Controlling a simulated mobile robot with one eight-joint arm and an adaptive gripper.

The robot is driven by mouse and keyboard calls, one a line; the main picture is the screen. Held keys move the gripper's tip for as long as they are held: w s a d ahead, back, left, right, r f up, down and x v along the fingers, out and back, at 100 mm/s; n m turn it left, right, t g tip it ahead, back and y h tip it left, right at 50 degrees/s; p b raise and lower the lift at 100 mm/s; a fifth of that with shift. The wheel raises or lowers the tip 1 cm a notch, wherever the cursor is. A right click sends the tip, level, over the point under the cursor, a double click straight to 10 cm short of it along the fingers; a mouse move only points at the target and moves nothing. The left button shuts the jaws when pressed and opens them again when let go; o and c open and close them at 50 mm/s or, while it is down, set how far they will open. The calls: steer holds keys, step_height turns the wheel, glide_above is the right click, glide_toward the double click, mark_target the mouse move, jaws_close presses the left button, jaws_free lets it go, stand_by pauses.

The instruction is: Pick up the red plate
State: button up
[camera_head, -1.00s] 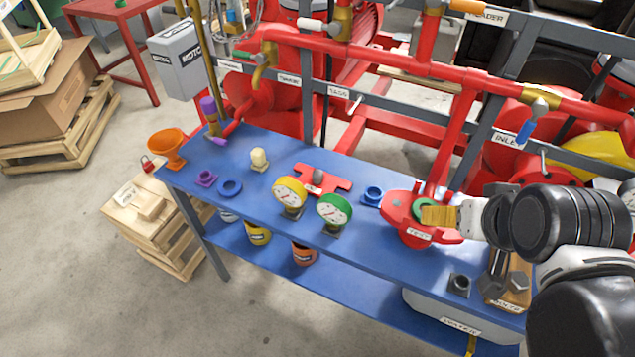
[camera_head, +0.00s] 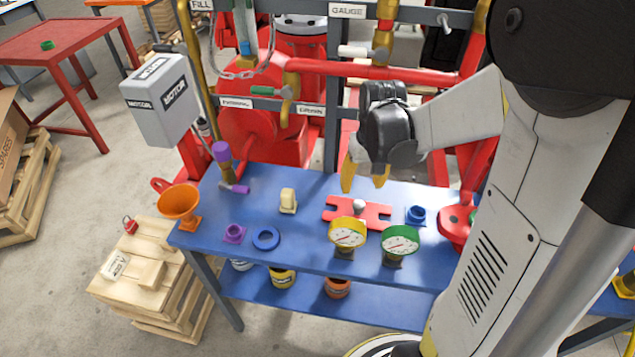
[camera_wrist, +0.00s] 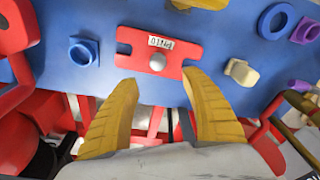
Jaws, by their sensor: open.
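The red plate (camera_head: 344,212) lies flat on the blue bench, behind the yellow-rimmed and green-rimmed gauges. It is notched at its ends and has a grey round knob in its middle. In the wrist view the red plate (camera_wrist: 140,49) shows a small white label beside the knob. My gripper (camera_head: 366,182) is open and empty, above the bench and near the plate's far side. In the wrist view its two yellow fingers (camera_wrist: 160,98) are spread apart, with the plate beyond their tips. The fingers do not appear to touch the plate.
The yellow gauge (camera_head: 347,233) and green gauge (camera_head: 400,241) stand in front of the plate. A cream knob (camera_head: 288,200) stands to its left and a blue fitting (camera_head: 416,214) to its right. Red pipework (camera_head: 400,72) and a grey frame rise behind the blue bench (camera_head: 300,244).

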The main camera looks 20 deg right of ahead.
mark_target(359, 204)
steer(key=f, duration=0.1)
steer(key=f+b, duration=0.1)
steer(key=f, duration=0.2)
steer(key=shift+d+f+b, duration=0.25)
steer(key=shift+d+b, duration=0.05)
steer(key=shift+d, duration=0.05)
steer(key=f+b, duration=0.1)
steer(key=f, duration=0.1)
steer(key=f+b, duration=0.2)
steer(key=f, duration=0.1)
steer(key=shift+w+a+f, duration=0.15)
steer(key=shift+w+f, duration=0.05)
steer(key=shift+f, duration=0.15)
steer(key=shift+r, duration=0.1)
jaws_close()
